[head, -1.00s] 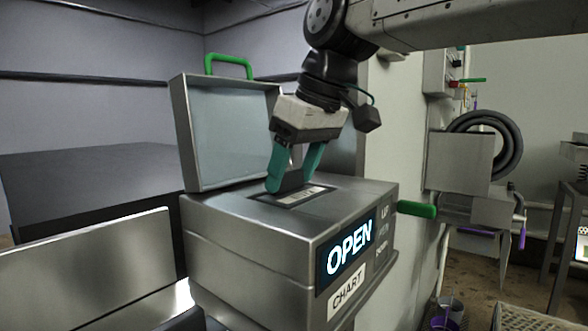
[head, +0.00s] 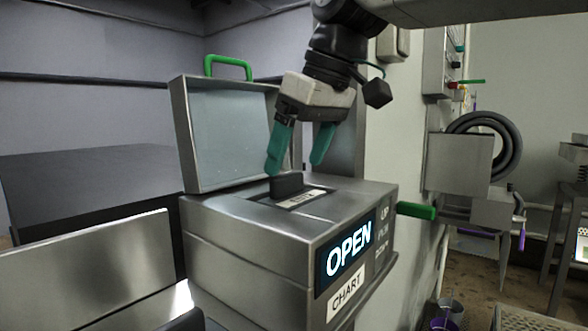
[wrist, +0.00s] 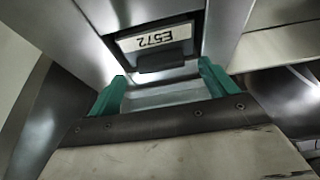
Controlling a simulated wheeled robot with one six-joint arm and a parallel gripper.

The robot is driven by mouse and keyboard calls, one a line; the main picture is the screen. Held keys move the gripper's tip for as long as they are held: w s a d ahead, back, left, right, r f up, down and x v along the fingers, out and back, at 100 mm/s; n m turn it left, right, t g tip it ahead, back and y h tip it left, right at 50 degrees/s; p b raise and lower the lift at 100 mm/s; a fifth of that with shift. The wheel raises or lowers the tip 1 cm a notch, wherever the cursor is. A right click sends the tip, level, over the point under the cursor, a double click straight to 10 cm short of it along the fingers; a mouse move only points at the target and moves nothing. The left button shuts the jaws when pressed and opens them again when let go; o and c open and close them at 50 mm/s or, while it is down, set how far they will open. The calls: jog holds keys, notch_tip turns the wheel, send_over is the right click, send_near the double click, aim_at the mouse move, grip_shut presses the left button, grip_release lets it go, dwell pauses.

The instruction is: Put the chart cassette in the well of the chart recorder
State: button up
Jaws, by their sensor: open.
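The chart recorder (head: 245,232) is a grey metal box with its lid (head: 232,130) raised and a lit OPEN sign on its front. The chart cassette (head: 302,199) sits in the well in its top, its dark grip (head: 287,184) standing up and its pale label showing. In the wrist view the cassette (wrist: 155,37) lies within the dark well opening, its label reading E572 upside down. My gripper (head: 295,168) is open and empty above the cassette, its teal fingers apart from the grip. It also shows in the wrist view (wrist: 162,78).
A green lever (head: 416,210) sticks out at the recorder's right side. The raised lid with its green handle (head: 228,66) stands behind the well. A coiled hose (head: 497,140) hangs on the equipment at the right.

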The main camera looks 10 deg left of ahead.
jog(key=v, duration=0.9)
jog(key=d+f+m+h, duration=0.1)
jog(key=d+f+m, duration=0.2)
jog(key=d+f, duration=0.5)
jog(key=s+d+f+m+h, duration=0.1)
jog(key=s+d+f+m, duration=0.3)
jog(key=s+d+f, duration=0.4)
jog(key=s+d+f+m+g+h, duration=0.1)
jog(key=s+d+f+m, duration=0.4)
jog(key=f, duration=1.3)
jog(key=s+d+h, duration=0.1)
jog(key=s+d, duration=0.2)
jog(key=d, duration=0.4)
jog(key=shift+s+d+f, duration=0.25)
jog(key=shift+s, duration=0.15)
jog(key=shift+c, duration=0.4)
